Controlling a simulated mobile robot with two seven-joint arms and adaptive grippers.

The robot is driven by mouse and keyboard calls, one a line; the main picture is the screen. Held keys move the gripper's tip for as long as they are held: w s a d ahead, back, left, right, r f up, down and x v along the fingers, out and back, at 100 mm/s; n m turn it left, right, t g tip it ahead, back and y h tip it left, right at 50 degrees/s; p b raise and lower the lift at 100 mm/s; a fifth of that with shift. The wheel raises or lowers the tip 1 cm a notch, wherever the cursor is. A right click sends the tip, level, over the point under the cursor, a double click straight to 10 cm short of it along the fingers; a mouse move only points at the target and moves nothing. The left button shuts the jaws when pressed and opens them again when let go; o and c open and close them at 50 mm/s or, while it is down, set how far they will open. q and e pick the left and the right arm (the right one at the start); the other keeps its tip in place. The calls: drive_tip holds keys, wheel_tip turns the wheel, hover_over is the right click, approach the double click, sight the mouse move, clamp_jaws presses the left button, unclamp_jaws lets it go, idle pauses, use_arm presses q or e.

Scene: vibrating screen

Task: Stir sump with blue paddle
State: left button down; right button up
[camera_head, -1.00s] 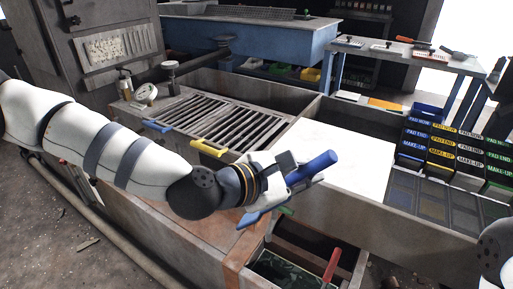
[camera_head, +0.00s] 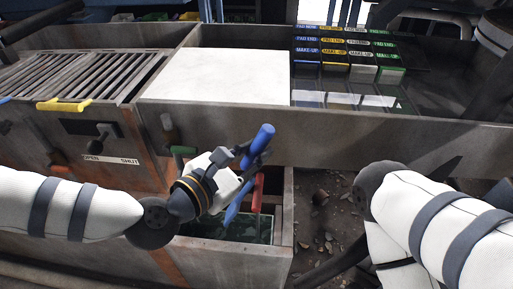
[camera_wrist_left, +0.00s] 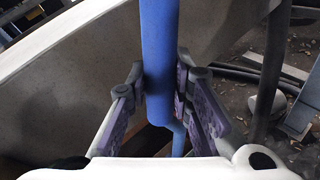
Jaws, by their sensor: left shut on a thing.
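My left gripper (camera_head: 244,166) is shut on the blue paddle (camera_head: 261,139). The paddle is tilted, with its thick handle up and its lower end pointing down toward the sump (camera_head: 283,232). The sump is an open box with dark green contents at the front of the bench. The paddle's lower end shows in front of the opening; I cannot tell whether it touches the contents. In the left wrist view the blue handle (camera_wrist_left: 160,45) runs upright between the fingers (camera_wrist_left: 160,95). My right arm is at the right, its gripper out of view.
A red-handled tool (camera_head: 257,192) stands at the sump, close beside the paddle. Behind are a white panel (camera_head: 230,75), a slatted screen (camera_head: 80,75) with a yellow handle (camera_head: 62,105), and labelled colour bins (camera_head: 348,65). Debris-strewn floor lies right of the sump.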

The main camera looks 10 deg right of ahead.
use_arm(q)
drive_tip(key=shift+w+a+f+b, duration=0.25)
drive_tip(key=shift+a+f+b, duration=0.5)
drive_tip(key=shift+f+b, duration=0.95)
drive_tip(key=shift+w+a+f+b, duration=0.25)
drive_tip(key=shift+a+f+b, duration=0.45)
drive_tip(key=shift+f+b, duration=1)
drive_tip(key=shift+w+a+f+b, duration=0.25)
drive_tip(key=shift+a+f+b, duration=0.5)
drive_tip(key=shift+f+b, duration=0.95)
drive_tip(key=shift+f+p, duration=0.35)
drive_tip(key=shift+f, duration=0.05)
use_arm(e)
wheel_tip(320, 180, down, 8)
drive_tip(key=s+g, duration=0.1)
drive_tip(key=s, duration=0.2)
drive_tip(key=shift+a, duration=0.1)
